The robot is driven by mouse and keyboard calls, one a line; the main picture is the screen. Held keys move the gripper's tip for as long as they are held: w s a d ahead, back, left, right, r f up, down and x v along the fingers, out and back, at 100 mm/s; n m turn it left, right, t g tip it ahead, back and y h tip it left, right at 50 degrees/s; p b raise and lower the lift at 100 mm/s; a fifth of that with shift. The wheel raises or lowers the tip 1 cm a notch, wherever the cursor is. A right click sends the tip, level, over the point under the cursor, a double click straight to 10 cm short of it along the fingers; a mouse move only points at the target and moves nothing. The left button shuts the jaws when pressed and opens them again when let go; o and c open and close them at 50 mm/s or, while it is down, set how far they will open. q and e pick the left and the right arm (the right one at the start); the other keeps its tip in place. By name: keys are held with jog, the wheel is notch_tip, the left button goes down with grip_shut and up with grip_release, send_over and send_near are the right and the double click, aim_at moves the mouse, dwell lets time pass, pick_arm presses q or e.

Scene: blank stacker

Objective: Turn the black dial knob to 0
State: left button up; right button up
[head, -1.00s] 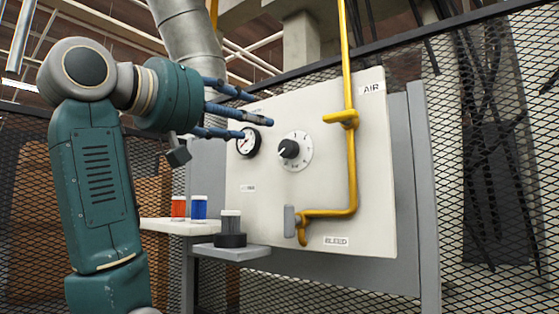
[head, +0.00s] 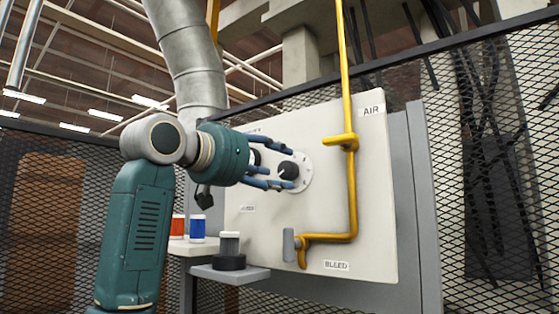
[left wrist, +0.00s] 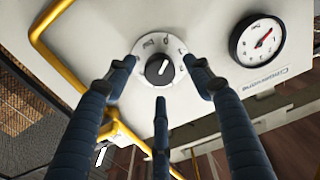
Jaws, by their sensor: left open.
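The black dial knob (head: 288,170) sits on a round white dial plate (head: 306,172) on the pale panel. In the left wrist view the knob (left wrist: 159,69) has a white pointer line, and the marks on its plate are too small to read surely. My left gripper (head: 288,168) is open, its blue fingers reaching toward the knob from the left. In the left wrist view the fingers of the left gripper (left wrist: 160,75) spread either side of the knob, with a third finger below it. I cannot tell whether any finger touches it. My right gripper is not in view.
A yellow pipe (head: 352,190) with a handle runs down the panel right of the dial. A pressure gauge (left wrist: 257,40) is beside the dial, mostly hidden by my gripper in the head view. Red (head: 177,226) and blue (head: 198,228) containers stand on a shelf below.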

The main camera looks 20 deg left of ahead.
pick_arm(q)
jog(key=shift+w+d, duration=0.3)
jog(key=shift+w, duration=0.35)
jog(key=c, duration=1.2)
jog(key=shift+o, duration=0.2)
jog(key=shift+n, duration=1.2)
jog(key=o, duration=1.2)
jog(key=shift+c, duration=0.2)
